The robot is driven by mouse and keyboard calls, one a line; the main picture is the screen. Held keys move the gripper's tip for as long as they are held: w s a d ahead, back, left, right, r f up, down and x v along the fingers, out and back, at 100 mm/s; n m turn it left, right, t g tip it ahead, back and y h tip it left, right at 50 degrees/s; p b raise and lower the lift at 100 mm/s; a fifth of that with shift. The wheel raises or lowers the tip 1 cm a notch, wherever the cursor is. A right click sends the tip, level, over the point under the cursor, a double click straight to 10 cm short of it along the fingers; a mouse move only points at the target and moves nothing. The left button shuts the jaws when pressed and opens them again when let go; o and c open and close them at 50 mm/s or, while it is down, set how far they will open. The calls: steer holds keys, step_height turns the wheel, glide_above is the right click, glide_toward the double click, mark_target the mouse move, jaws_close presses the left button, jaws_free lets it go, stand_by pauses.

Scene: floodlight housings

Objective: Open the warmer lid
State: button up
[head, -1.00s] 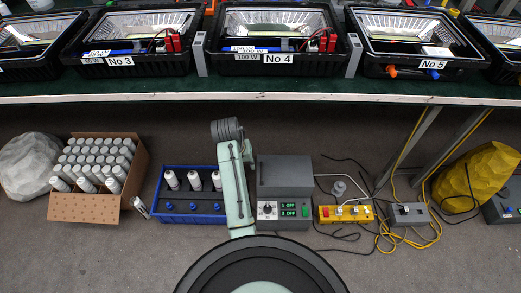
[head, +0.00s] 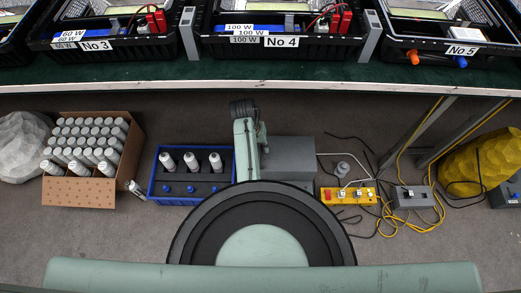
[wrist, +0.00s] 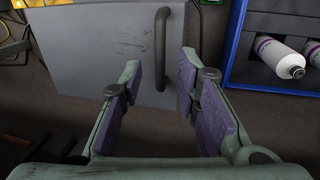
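The warmer (head: 290,152) is a grey box on the floor. Its grey lid (wrist: 100,45) fills the upper left of the wrist view and looks shut. A dark bar handle (wrist: 160,45) stands on the lid near its right edge. My gripper (wrist: 160,75) is open, with purple-padded fingers on either side of the handle's near end in the picture. I cannot tell whether the fingers are down at the handle's height, and no contact shows. In the head view my arm and body hide the gripper and the warmer's front panel.
A blue crate (head: 153,190) with white bottles stands close left of the warmer. A yellow power strip (head: 348,196) with cables lies right. A carton (head: 78,193) of bottles is farther left. The green bench (head: 200,72) with floodlight housings runs behind.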

steer(key=shift+d+f, duration=0.25)
steer(key=shift+f, duration=1)
steer(key=shift+c, duration=0.5)
jaws_close()
